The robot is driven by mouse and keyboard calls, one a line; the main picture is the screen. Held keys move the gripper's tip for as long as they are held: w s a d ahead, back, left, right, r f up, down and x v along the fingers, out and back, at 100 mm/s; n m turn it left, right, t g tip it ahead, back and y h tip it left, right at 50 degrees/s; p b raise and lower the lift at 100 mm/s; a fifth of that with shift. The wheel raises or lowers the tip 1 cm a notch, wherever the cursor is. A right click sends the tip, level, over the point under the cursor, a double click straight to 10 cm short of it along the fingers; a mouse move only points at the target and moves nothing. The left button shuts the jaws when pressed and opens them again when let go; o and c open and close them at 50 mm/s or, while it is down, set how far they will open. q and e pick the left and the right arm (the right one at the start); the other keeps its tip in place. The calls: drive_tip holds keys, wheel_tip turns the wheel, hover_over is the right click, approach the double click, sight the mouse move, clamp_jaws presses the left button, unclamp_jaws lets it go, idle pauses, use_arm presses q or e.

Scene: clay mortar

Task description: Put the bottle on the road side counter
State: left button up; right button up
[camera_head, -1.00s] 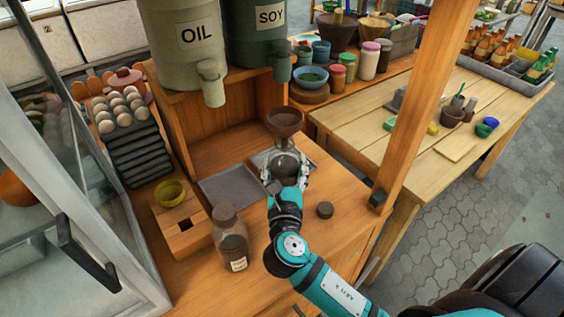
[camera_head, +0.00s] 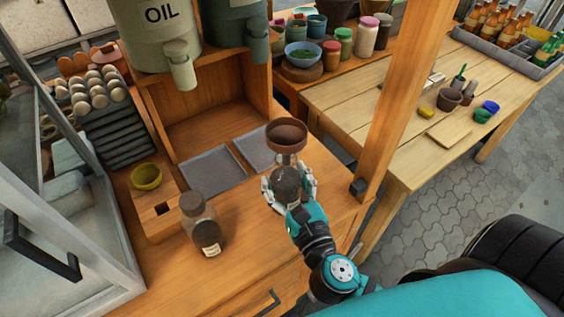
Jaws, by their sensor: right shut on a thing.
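My right gripper (camera_head: 290,190) is shut on a dark round bottle (camera_head: 287,180). A brown funnel (camera_head: 287,133) appears to sit in the bottle's mouth, upright. The held bottle is in front of the right grey tray, over the orange-brown wooden counter (camera_head: 245,240); I cannot tell how high it is. A second bottle (camera_head: 202,225), dark glass with a label, stands upright on this counter to the left. A lighter plank table (camera_head: 375,120) is at the right, beyond a wooden post. My left gripper is not in view.
The wooden post (camera_head: 402,100) rises close to the right of the held bottle. Two grey trays (camera_head: 212,168) lie behind it. A yellow bowl (camera_head: 146,177) and an oil container (camera_head: 160,35) are at left. The plank table's near left part is clear.

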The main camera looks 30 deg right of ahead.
drive_tip(key=w+d+f, duration=0.1)
drive_tip(key=w+d, duration=0.1)
drive_tip(key=w, duration=0.1)
drive_tip(key=w+d+f, duration=0.1)
drive_tip(key=w+d, duration=0.1)
drive_tip(key=w, duration=0.1)
drive_tip(key=w+d+f, duration=0.2)
drive_tip(key=w, duration=0.1)
drive_tip(key=shift+a+f, duration=0.1)
drive_tip(key=shift+f, duration=0.15)
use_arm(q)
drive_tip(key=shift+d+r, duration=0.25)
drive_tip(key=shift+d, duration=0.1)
use_arm(e)
drive_tip(key=shift+f, duration=0.1)
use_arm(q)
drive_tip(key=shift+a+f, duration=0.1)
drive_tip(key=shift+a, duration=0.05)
use_arm(e)
drive_tip(key=o, duration=1.4)
